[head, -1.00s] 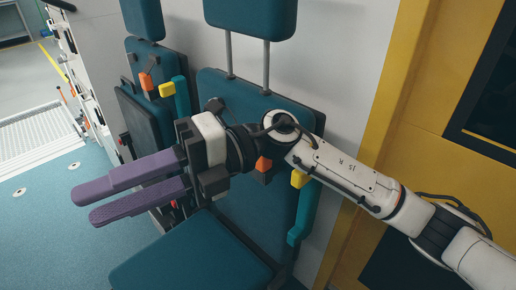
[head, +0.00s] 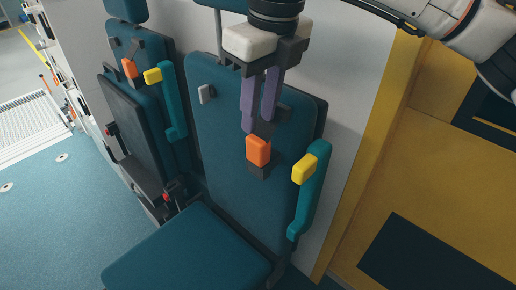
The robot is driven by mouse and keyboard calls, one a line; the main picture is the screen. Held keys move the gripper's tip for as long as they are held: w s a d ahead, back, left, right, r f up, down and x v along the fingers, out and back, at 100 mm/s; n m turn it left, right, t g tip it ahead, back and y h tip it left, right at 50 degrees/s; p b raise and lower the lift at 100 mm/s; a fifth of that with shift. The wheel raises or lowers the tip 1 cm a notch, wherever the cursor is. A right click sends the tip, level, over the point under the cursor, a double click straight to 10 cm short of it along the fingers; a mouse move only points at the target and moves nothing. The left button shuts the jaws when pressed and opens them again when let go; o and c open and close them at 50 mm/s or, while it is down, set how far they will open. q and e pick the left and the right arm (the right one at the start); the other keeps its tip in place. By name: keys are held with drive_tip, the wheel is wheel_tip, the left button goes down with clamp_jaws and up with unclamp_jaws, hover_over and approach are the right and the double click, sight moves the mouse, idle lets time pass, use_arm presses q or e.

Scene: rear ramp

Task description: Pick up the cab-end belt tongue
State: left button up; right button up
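An orange belt piece with a dark part above and below it, which looks like the belt tongue (head: 258,150), lies against the backrest of the nearer teal seat (head: 225,150). My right gripper (head: 258,124) comes down from the top, its two purple fingers pointing down. The fingertips are just above the orange piece, by its dark upper part. A gap shows between the fingers; whether they touch the dark part I cannot tell. A similar orange piece (head: 129,69) is on the farther seat (head: 150,50). My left gripper is not in view.
The nearer seat has a teal armrest (head: 313,195) with a yellow end (head: 305,169), close right of the orange piece. The farther seat has another armrest (head: 173,105). A small grey piece (head: 206,94) is on the nearer backrest. A yellow panel (head: 430,170) stands at right; blue floor (head: 45,220) is clear at left.

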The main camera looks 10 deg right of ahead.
sight(258, 138)
wheel_tip(258, 138, down, 6)
drive_tip(key=shift+a+f, duration=0.15)
drive_tip(key=shift+f, duration=0.05)
clamp_jaws()
